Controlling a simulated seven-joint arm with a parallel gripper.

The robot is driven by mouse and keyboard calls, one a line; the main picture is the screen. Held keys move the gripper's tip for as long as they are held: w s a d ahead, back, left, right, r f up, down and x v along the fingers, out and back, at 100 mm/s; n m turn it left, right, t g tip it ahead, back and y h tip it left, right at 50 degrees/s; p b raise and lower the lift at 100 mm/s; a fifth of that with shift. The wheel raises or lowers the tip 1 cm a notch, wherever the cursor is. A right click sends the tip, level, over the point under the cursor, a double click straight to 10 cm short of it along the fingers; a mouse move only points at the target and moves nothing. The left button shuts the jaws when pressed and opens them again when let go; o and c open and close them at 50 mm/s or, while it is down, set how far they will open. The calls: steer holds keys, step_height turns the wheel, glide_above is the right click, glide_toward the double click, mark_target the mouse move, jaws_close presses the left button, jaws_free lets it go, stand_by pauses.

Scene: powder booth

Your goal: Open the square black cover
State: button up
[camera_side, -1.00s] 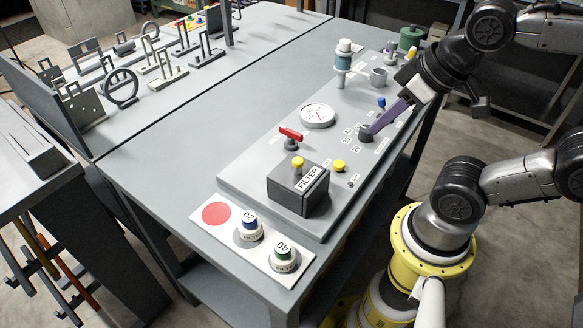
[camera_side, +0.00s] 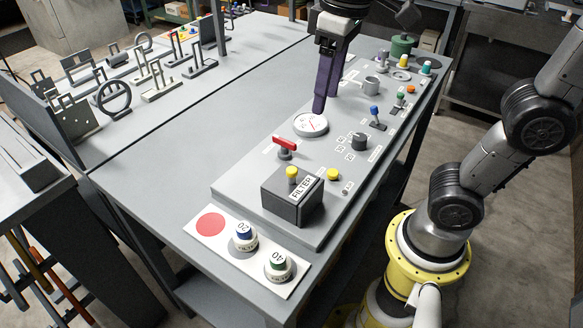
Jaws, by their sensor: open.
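The square black cover (camera_side: 285,205) is a dark box with a white FILTER label and a yellow knob (camera_side: 291,172) on top. It sits shut-looking at the near end of the grey panel. My gripper (camera_side: 320,108) points down with purple fingers above or just behind the round white gauge (camera_side: 311,124), well beyond the cover. Its fingers overlap in this view; it is open and nothing shows between them. What is inside the cover is hidden.
A red-handled valve (camera_side: 285,146) stands just behind the cover, and a yellow button (camera_side: 333,174) is to its right. A white plate (camera_side: 210,225) in front holds two filter jars (camera_side: 243,238). A black knob (camera_side: 359,141) and blue-topped switch (camera_side: 375,111) stand farther right.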

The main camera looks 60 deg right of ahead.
steer(key=n+g, duration=0.1)
glide_above(291, 169)
steer(key=f, duration=0.1)
step_height(291, 169, down, 15)
steer(key=shift+r, duration=0.2)
jaws_close()
stand_by(0.3)
stand_by(1.2)
